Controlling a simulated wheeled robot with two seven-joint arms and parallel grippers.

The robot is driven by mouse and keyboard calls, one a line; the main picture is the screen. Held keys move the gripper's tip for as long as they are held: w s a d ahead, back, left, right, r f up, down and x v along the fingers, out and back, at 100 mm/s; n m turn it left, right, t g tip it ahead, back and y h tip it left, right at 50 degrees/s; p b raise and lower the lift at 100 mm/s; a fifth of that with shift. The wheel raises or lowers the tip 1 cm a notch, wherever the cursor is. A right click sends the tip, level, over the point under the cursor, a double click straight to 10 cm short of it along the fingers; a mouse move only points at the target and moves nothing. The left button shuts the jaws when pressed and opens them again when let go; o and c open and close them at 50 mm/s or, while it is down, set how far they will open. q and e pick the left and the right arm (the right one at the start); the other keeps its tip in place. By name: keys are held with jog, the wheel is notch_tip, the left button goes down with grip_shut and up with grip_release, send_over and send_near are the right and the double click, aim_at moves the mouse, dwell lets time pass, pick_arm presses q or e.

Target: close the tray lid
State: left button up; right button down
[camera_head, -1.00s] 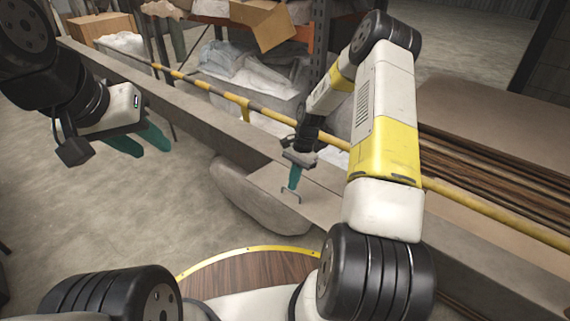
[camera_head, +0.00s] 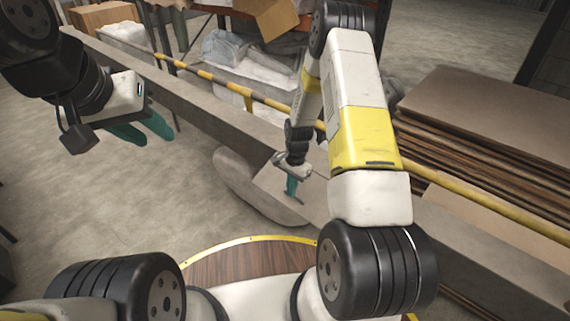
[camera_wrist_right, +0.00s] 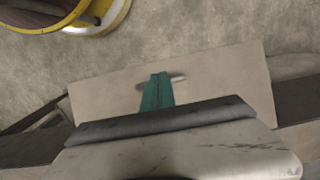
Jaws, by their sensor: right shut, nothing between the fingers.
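A flat beige panel with a thin metal handle, apparently the tray lid (camera_wrist_right: 220,80), lies under my right gripper in the right wrist view. It also shows in the head view (camera_head: 268,187), on the long grey beam; I cannot tell how far open it is. My right gripper (camera_wrist_right: 158,78) has its teal fingers together, in front of the handle (camera_wrist_right: 177,78). In the head view my right gripper (camera_head: 291,187) is over the panel and partly hides it; contact cannot be told. My left gripper (camera_head: 146,135) is open and empty, well away to the left.
A yellow-and-black rail (camera_head: 205,75) runs along the beam. Stacked brown boards (camera_head: 480,115) lie to the right. A shelf with bags (camera_head: 235,65) and a cardboard box (camera_head: 270,15) stands behind. Bare floor (camera_head: 150,190) is open at the left.

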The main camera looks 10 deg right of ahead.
aim_at(292, 201)
notch_tip(292, 201, down, 2)
jog(key=shift+s+a+f+t+h, duration=0.1)
jog(key=shift+a+f+t+h, duration=0.05)
jog(key=shift+t+h, duration=0.4)
jog(key=shift+f, duration=0.3)
jog(key=shift+d+f, duration=0.25)
jog(key=shift+f, duration=0.4)
jog(key=shift+f+t+h, duration=0.25)
jog(key=shift+f+h, duration=0.3)
jog(key=shift+f, duration=0.1)
jog(key=f+t+h, duration=0.1)
jog(key=w+d+f+t+h, duration=0.1)
jog(key=f, duration=0.1)
jog(key=w+d+f+t+h, duration=0.1)
jog(key=f, duration=0.1)
jog(key=shift+d+f+h, duration=0.1)
jog(key=shift+f+h, duration=0.1)
jog(key=shift+h, duration=0.2)
jog(key=shift+w+d+f, duration=0.2)
jog(key=shift+w+d, duration=0.05)
jog(key=shift+d, duration=0.05)
jog(key=shift+w+d+f, duration=0.6)
jog(key=shift+d+f, duration=0.15)
jog(key=shift+w+d+f, duration=0.6)
jog(key=shift+d+f, duration=0.15)
